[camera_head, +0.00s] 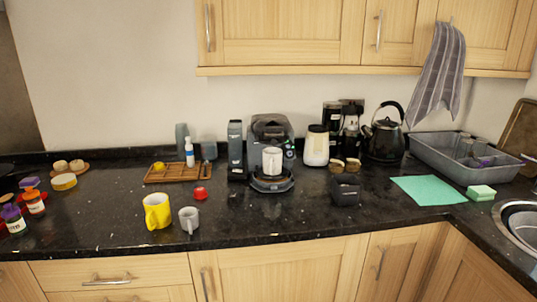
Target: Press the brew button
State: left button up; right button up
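The dark coffee machine (270,128) stands against the back wall near the middle of the black counter. A white cup or mug (272,160) sits upright in its front bay, above the round base (272,185). A brew button cannot be made out at this size. A tall dark grey unit (236,150) stands just left of the machine. Neither of my grippers is in view.
A yellow mug (157,211) and a grey mug (189,219) stand front left of the machine, with a red item (200,193) behind. A small black box (345,189) and cream canister (317,146) are to the right. The counter directly before the machine is clear.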

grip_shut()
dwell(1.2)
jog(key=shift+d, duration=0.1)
